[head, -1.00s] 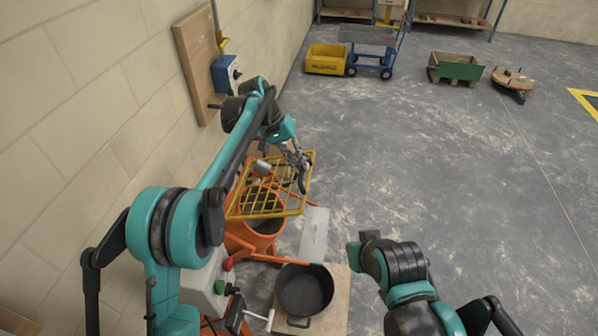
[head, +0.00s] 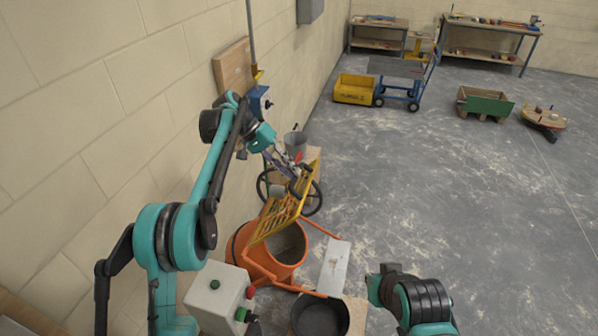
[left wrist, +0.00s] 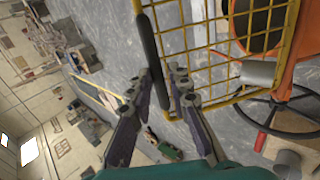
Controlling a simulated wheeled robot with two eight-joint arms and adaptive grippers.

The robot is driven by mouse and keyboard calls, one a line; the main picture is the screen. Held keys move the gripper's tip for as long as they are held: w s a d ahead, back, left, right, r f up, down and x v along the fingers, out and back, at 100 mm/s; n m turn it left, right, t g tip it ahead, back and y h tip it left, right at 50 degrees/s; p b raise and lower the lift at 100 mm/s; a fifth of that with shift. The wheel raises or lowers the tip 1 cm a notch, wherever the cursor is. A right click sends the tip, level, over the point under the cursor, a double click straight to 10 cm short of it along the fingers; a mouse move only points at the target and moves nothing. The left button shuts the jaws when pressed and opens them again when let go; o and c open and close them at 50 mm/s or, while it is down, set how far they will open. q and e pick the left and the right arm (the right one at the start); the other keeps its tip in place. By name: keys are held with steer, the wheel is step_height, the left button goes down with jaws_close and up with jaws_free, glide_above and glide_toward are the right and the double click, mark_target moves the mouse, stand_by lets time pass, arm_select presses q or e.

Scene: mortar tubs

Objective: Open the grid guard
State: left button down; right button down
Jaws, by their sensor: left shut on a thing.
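The yellow grid guard (head: 272,219) stands tilted steeply up above the orange mixer drum (head: 262,262), whose dark opening shows below it. My left gripper (head: 300,180) is at the guard's raised edge. In the left wrist view the fingers (left wrist: 163,88) lie on both sides of the guard's edge bar by its black grip (left wrist: 147,38), shut on it. The guard's mesh (left wrist: 222,75) spreads to the right of the fingers there. My right arm shows at the lower right of the head view, but its gripper is not visible.
A grey control box (head: 215,298) and a black tub (head: 320,316) are in front. A spoked wheel (head: 318,200) and a grey bucket (head: 296,142) are behind the guard. The wall is close at left.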

arm_select(q)
steer(key=shift+w+a+f, duration=0.15)
steer(key=shift+a+f, duration=0.45)
steer(key=shift+a, duration=0.25)
steer(key=c, duration=1.5)
jaws_free()
steer(key=shift+c, duration=0.2)
steer(key=shift+w+a, duration=0.15)
steer(key=shift+a, duration=0.15)
steer(key=shift+r, duration=0.15)
steer(key=v, duration=0.7)
steer(key=shift+r, duration=0.2)
